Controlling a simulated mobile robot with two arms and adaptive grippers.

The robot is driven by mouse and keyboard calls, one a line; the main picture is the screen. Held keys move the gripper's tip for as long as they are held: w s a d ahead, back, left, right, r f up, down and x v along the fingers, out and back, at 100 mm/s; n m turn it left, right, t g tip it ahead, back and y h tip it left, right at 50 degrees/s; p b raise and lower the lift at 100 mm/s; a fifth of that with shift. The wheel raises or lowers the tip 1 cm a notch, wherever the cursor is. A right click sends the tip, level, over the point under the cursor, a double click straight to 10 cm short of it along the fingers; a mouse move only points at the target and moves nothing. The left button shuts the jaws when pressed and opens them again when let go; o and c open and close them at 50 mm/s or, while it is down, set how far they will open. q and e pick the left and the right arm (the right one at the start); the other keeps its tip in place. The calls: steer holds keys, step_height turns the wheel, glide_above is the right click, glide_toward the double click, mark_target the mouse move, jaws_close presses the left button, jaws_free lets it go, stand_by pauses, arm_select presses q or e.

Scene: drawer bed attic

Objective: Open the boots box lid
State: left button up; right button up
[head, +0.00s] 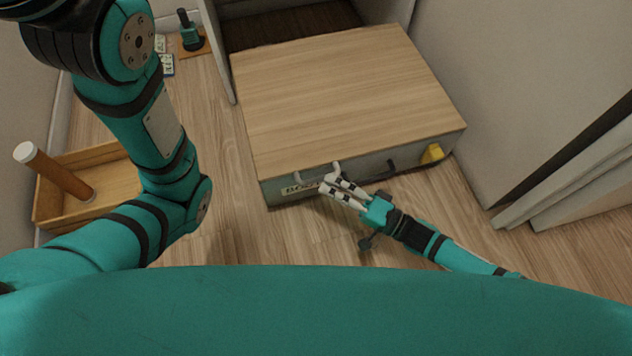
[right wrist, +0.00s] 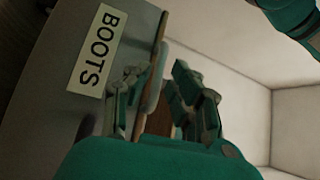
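The boots box (head: 420,158) is a low grey box with a flat wooden lid (head: 340,90); the lid lies level and closed on it. A BOOTS label sits on its front, partly hidden in the head view and clear in the right wrist view (right wrist: 97,50). My right gripper (head: 328,178) is at the box's front, near the label and just under the lid's front edge. In the right wrist view its fingers (right wrist: 165,95) are apart, with the lid's edge (right wrist: 158,42) running between them. Contact is unclear. My left arm shows at left, but its gripper is out of view.
A wooden tray (head: 105,152) with an upright post stands on the floor at left. A small teal item (head: 189,33) stands at the back.

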mark_target(316, 179)
steer(key=shift+b+x, duration=0.6)
steer(key=shift+x, duration=1.5)
steer(key=shift+c, duration=0.4)
jaws_close()
